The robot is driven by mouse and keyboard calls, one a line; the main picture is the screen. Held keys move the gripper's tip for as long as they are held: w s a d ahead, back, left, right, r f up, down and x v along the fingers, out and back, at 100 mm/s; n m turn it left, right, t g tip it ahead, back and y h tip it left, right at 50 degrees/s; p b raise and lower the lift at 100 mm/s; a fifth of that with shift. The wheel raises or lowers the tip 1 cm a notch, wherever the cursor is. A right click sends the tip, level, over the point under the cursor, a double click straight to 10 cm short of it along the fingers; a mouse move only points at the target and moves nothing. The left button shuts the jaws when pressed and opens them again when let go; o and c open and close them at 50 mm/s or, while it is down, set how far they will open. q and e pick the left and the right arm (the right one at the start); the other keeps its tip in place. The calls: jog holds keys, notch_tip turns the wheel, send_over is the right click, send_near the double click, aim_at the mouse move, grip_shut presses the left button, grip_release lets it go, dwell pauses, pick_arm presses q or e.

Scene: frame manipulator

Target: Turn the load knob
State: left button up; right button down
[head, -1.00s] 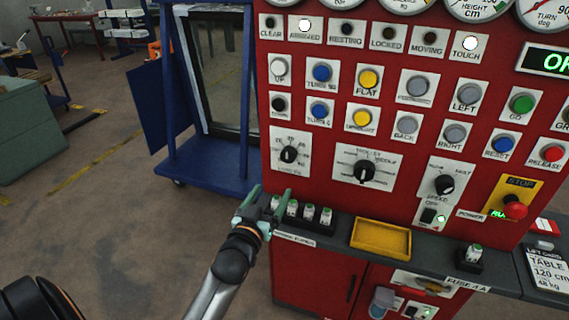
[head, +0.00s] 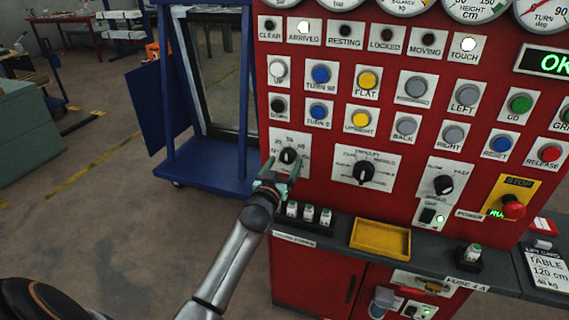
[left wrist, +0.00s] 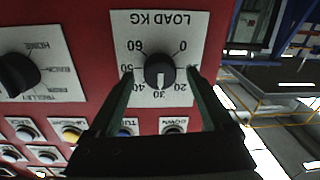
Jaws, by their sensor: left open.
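The load knob (head: 289,156) is a black round knob on a white dial plate at the left of the red panel. In the left wrist view the knob (left wrist: 159,70) sits in the middle of the plate marked LOAD KG, its white mark towards 30. My left gripper (head: 278,178) is open, just below and in front of the dial in the head view. In the left wrist view the fingers of my left gripper (left wrist: 160,76) reach up on either side of the knob, with a gap on each side. Contact is not visible. My right gripper is not in view.
The trolley knob (head: 366,171) is to the right of the load knob. Rows of push buttons sit above. Below, a grey ledge holds several fuses (head: 308,214) and a yellow tray (head: 381,239). A blue frame rack (head: 205,165) stands to the left.

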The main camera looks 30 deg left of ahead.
pick_arm(q)
jog(key=shift+w+a, duration=0.1)
jog(key=shift+w, duration=0.25)
grip_shut()
dwell(0.6)
